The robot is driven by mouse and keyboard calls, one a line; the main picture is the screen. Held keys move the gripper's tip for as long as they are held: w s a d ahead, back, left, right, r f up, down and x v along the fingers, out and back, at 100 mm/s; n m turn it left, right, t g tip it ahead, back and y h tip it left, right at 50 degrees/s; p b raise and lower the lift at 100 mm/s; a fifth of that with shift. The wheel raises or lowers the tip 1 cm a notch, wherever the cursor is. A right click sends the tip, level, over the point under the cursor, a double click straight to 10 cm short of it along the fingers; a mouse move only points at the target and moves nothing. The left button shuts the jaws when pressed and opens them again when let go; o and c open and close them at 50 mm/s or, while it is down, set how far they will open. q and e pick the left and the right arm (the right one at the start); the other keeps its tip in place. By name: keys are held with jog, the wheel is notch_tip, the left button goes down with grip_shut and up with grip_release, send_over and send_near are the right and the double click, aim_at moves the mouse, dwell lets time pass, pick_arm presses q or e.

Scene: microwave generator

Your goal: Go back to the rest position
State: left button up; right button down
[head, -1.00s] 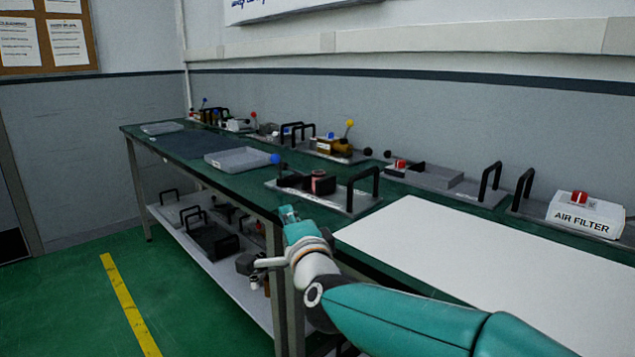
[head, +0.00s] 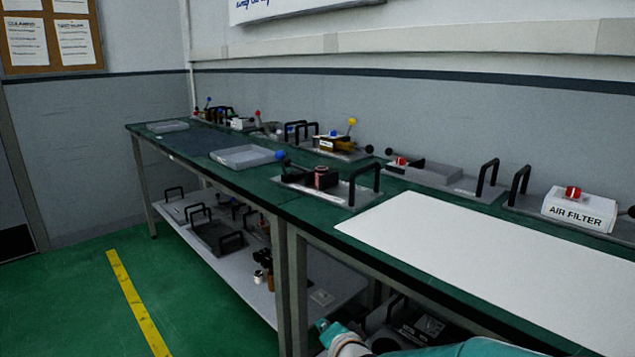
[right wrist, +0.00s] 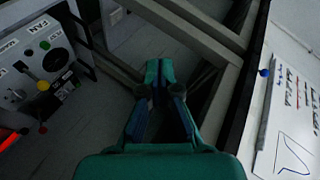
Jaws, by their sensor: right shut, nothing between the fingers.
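My right gripper (head: 328,328) shows at the bottom of the head view, low in front of the green workbench (head: 262,190) and below its top. Its teal fingers show in the right wrist view (right wrist: 158,72), closed together at the tips with nothing between them. Most of my right arm is cut off by the bottom edge of the head view. My left gripper is not in view.
A white board (head: 450,260) lies on the near bench top. Several fixtures with black handles, a grey tray (head: 247,157) and an air filter box (head: 578,208) stand on the bench. A lower shelf (head: 190,212) holds more parts. The green floor at left is clear.

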jog(key=s+d+f+n+g+h, duration=0.1)
jog(key=s+d+f+n+g, duration=0.2)
jog(key=s+f, duration=0.6)
jog(key=s+d+f+n+g, duration=0.1)
jog(key=s+d+f+g, duration=0.3)
jog(key=f, duration=0.9)
jog(key=s+d+f+n+g, duration=0.15)
jog(key=s+f, duration=0.25)
jog(key=s, duration=0.6)
jog(key=s+d+f+n+g, duration=0.1)
jog(key=s+d+f+g, duration=0.3)
jog(key=s, duration=0.6)
notch_tip(320, 180, up, 21)
jog(key=s+a+p, duration=0.1)
jog(key=p, duration=2.1)
jog(key=shift+s+a+t+y, duration=0.25)
jog(key=shift+a+t+y, duration=0.1)
jog(key=shift+y, duration=0.05)
jog(key=shift+f, duration=0.15)
